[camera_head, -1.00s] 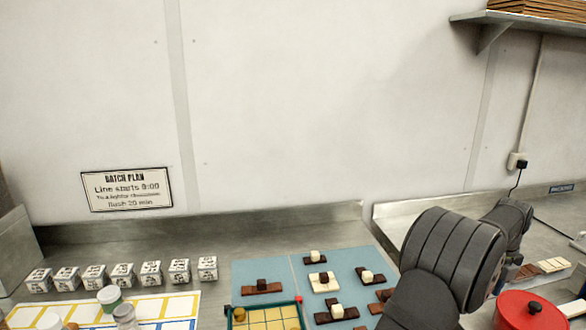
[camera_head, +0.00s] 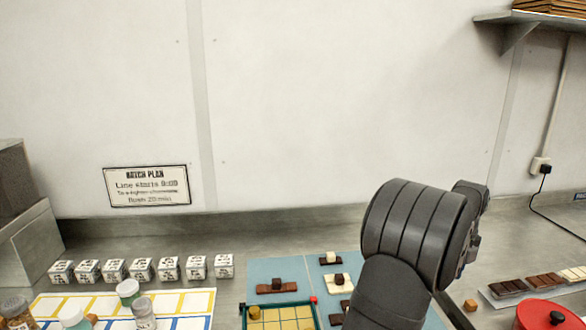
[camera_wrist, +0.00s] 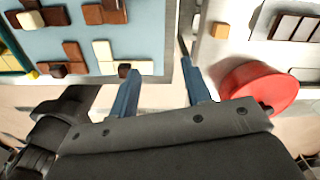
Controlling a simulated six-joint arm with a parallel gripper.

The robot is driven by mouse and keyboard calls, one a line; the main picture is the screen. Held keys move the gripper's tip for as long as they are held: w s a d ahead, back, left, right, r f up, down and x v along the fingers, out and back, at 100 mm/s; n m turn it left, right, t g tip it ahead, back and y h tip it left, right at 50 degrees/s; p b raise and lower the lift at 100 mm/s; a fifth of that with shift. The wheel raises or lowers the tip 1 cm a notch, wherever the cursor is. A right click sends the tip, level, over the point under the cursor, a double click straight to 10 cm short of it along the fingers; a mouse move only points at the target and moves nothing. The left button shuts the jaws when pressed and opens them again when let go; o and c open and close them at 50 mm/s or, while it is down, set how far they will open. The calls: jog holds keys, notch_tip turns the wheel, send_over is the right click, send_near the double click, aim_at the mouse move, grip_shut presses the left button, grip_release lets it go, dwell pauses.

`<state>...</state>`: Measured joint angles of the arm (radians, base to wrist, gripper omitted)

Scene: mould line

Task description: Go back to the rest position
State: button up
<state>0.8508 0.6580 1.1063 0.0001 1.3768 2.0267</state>
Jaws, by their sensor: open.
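My gripper (camera_wrist: 158,88) shows in the wrist view with its two blue fingers apart and nothing between them. It hangs over the front edge of the blue mat (camera_wrist: 150,18), left of the red pot (camera_wrist: 258,88). In the head view my arm stands at the right and hides part of the blue mat (camera_head: 262,269); the gripper's fingers are hidden there.
Brown and white chocolate pieces (camera_head: 278,286) lie on the mat. A green-framed yellow tray (camera_head: 285,318) is at the front. Labelled white cubes (camera_head: 141,268) line the back left, with jars (camera_head: 128,290) before them. Chocolate bars (camera_head: 540,281) and a red pot (camera_head: 545,314) are right.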

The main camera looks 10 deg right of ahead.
jog(key=w+a+r+n, duration=0.1)
jog(key=w+a+n, duration=0.25)
jog(key=a, duration=1.15)
jog(key=w+a+n, duration=0.3)
jog(key=w+a, duration=0.1)
jog(key=a, duration=1.2)
jog(key=s+a+n, duration=0.2)
jog(key=s+a, duration=0.1)
jog(key=a, duration=0.8)
jog(key=shift+f+n, duration=0.2)
jog(key=shift+n, duration=0.15)
jog(key=shift+o, duration=0.6)
